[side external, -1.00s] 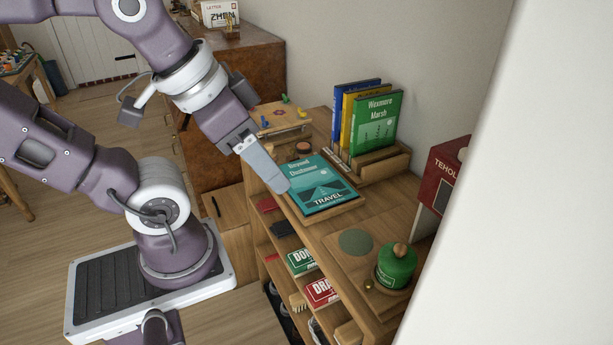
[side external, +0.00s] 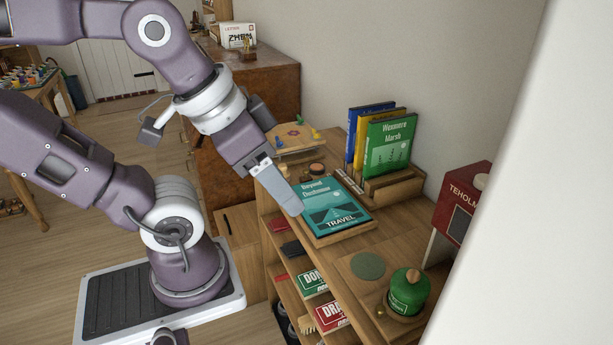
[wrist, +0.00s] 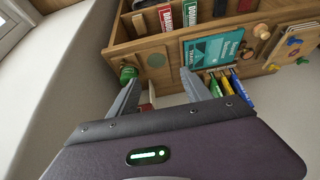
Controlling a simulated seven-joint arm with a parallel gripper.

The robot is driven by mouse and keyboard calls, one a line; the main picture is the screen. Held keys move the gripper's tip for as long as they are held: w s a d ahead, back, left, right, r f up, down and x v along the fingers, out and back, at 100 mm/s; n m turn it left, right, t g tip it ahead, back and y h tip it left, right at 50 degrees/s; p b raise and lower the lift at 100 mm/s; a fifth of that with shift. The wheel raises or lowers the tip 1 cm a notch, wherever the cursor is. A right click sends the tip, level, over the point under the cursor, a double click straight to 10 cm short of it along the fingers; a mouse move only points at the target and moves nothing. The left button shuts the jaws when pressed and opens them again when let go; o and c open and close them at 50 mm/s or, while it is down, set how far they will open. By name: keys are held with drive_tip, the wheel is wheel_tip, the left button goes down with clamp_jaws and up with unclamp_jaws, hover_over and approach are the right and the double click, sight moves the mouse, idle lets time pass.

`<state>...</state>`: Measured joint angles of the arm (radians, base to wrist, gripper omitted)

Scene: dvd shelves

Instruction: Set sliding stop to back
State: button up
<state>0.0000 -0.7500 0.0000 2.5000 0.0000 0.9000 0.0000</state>
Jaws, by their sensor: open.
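A wooden rack (side external: 405,184) stands at the back of the shelf top against the wall. It holds upright blue (side external: 356,128), yellow (side external: 370,138) and green (side external: 389,145) cases; they also show in the wrist view. A wooden block sits beside the green case at the rack's right end; I cannot tell for certain whether it is the sliding stop. My gripper (side external: 294,208) is over the shelf top's front edge, beside a teal travel case (side external: 334,208), apart from the rack. In the wrist view its fingers (wrist: 160,76) are spread, with nothing held between them.
The teal case lies on a wooden tray in front of the rack. A green canister (side external: 409,292) and a round green pad (side external: 367,265) are on the right. A red box (side external: 462,200) stands near the wall. More cases (side external: 312,283) lie on the shelves below.

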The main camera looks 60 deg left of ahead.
drive_tip(key=shift+w, duration=0.15)
drive_tip(key=c, duration=0.4)
drive_tip(key=shift+m+g+y, duration=0.3)
drive_tip(key=shift+m+g, duration=0.3)
drive_tip(key=shift+m, duration=0.2)
drive_tip(key=w+a, duration=0.2)
drive_tip(key=w, duration=0.1)
drive_tip(key=w+a+r, duration=0.1)
drive_tip(key=w, duration=0.1)
drive_tip(key=shift+w+a, duration=0.1)
drive_tip(key=shift+a, duration=0.05)
drive_tip(key=shift+c, duration=0.2)
drive_tip(key=m+g, duration=0.4)
drive_tip(key=m, duration=0.3)
hover_over(306, 170)
wheel_tip(306, 170, down, 11)
drive_tip(key=shift+r, duration=0.1)
wheel_tip(306, 170, down, 7)
drive_tip(key=shift+a+f, duration=0.1)
clamp_jaws()
